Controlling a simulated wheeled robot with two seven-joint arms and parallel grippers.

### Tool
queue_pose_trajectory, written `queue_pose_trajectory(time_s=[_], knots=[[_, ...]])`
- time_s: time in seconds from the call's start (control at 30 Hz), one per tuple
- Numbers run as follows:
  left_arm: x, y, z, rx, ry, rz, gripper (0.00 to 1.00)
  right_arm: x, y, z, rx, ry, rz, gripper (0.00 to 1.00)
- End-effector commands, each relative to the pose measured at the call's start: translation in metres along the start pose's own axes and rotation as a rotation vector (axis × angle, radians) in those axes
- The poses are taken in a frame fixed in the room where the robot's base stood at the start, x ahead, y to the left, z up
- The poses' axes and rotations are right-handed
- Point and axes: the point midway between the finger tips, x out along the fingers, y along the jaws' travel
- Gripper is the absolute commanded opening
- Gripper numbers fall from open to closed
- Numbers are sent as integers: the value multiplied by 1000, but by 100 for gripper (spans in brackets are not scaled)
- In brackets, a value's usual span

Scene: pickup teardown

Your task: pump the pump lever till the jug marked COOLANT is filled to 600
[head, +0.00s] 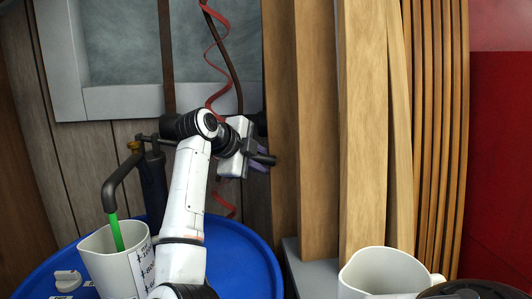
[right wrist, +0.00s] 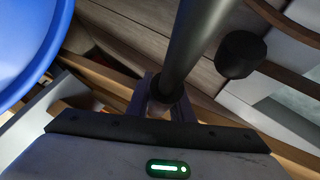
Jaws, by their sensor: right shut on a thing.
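The white jug (head: 118,268) stands at the lower left under the pump's dark spout (head: 112,190). A green stream (head: 116,233) runs from the spout into it. A printed scale shows on its right side; the level inside and any COOLANT marking cannot be read. The pump body (head: 153,187) is a dark upright cylinder behind my arm. My right gripper (head: 257,157) is shut on the dark pump lever (head: 268,160), whose end sticks out past the fingers. In the right wrist view the lever (right wrist: 200,40) runs down into the fingers (right wrist: 160,98). My left gripper is not in view.
The jug stands on a blue round top (head: 262,272), with a small white cap (head: 67,280) nearby. Another white jug (head: 385,275) stands at the lower right. Upright wooden boards (head: 362,130) stand close right of the lever. A red coiled hose (head: 216,45) hangs behind.

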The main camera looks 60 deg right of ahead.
Motion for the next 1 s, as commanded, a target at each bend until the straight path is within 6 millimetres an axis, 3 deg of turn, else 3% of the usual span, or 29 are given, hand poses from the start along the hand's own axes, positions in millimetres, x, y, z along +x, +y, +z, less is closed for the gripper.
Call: queue_pose_trajectory(time_s=[0.13,0.57,0.6,0.7,1.0], knots=[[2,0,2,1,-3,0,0,3,8,4,14,-14,20,0],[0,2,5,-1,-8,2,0,4,10,4,19,-17,24,0],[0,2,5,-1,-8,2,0,4,10,4,19,-16,24,25],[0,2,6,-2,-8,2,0,4,10,4,19,-17,24,39],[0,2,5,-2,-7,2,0,2,9,4,20,-18,22,39]])
